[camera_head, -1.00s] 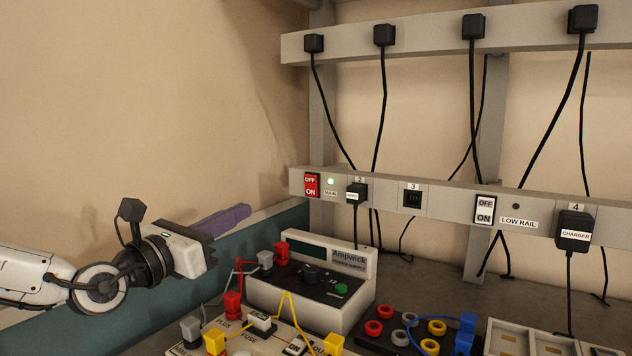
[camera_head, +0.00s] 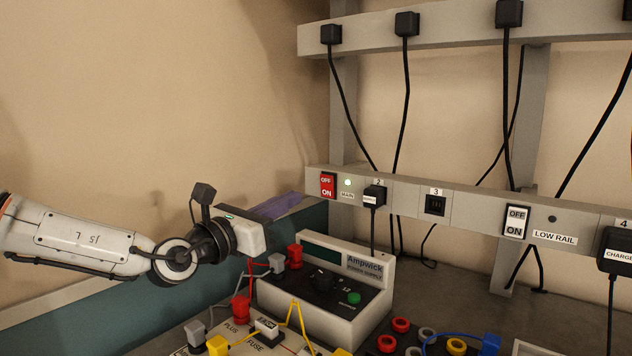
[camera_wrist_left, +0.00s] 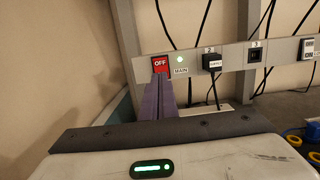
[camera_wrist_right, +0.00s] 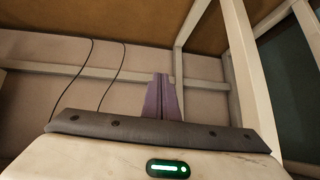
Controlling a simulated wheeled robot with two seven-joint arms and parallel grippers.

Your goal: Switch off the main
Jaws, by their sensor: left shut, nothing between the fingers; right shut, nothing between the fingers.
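The red MAIN switch (camera_head: 328,186), marked OFF above and ON below, sits at the left end of the low rail (camera_head: 470,206). The small lamp (camera_head: 347,183) to its right is lit pale green. My left gripper (camera_head: 297,197) is shut and empty, with its purple fingers pointing at the rail just left of and below the switch. In the left wrist view the fingertips (camera_wrist_left: 160,77) overlap the lower half of the switch (camera_wrist_left: 160,64), hiding ON; I cannot tell contact. My right gripper (camera_wrist_right: 162,78) is shut and empty, away from the rail, and shows only in its wrist view.
A black plug (camera_head: 374,195) sits in socket 2, right of the lamp. A white LOW RAIL switch (camera_head: 515,220) is further right. A power supply (camera_head: 330,290) with leads stands below the rail, close to my left gripper. Cables hang from the upper rail (camera_head: 450,32).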

